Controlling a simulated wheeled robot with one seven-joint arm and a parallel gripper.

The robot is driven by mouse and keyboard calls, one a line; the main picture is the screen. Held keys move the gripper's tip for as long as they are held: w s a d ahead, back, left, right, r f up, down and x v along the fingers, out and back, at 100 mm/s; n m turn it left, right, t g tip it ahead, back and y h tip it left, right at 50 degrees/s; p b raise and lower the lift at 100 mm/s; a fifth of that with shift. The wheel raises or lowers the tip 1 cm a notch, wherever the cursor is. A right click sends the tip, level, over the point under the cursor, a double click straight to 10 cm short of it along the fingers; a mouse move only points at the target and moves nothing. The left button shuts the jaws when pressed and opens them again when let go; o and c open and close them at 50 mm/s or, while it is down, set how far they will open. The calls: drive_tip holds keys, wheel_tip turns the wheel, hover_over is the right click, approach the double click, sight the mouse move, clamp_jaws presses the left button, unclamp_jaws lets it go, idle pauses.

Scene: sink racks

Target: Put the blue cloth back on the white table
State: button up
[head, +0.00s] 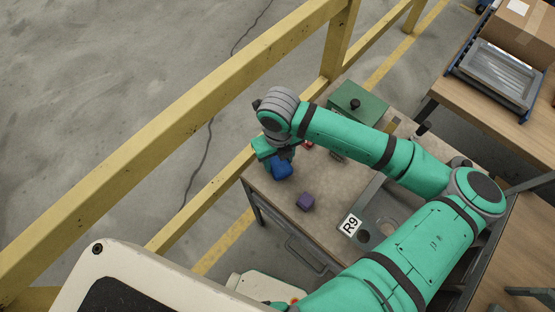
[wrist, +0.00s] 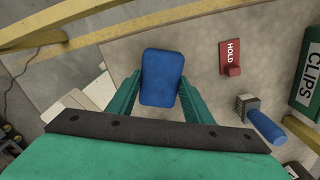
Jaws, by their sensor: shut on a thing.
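The blue cloth (wrist: 162,78) is a rounded, folded pad between the two green fingers of my gripper (wrist: 159,88) in the wrist view. My gripper is shut on it. In the head view the blue cloth (head: 282,169) shows below my gripper (head: 275,158), over the left end of a pale beige-grey tabletop (head: 271,187). This is the palest table in view; I cannot tell if it is the white table. I cannot tell whether the cloth touches its top. My gripper and wrist partly hide the cloth.
A purple block (head: 305,201) lies nearby. A red HOLD tag (wrist: 231,57), a blue-handled brush (wrist: 265,125) and a green CLIPS box (wrist: 312,80) stand to the right. A yellow rail (head: 210,190) runs along the table's far-left side.

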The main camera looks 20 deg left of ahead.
sight(278, 162)
drive_tip(key=shift+f, duration=0.85)
drive_tip(key=o, duration=1.1)
drive_tip(key=shift+s+f, duration=0.1)
drive_tip(key=shift+s, duration=0.05)
wheel_tip(278, 162, up, 12)
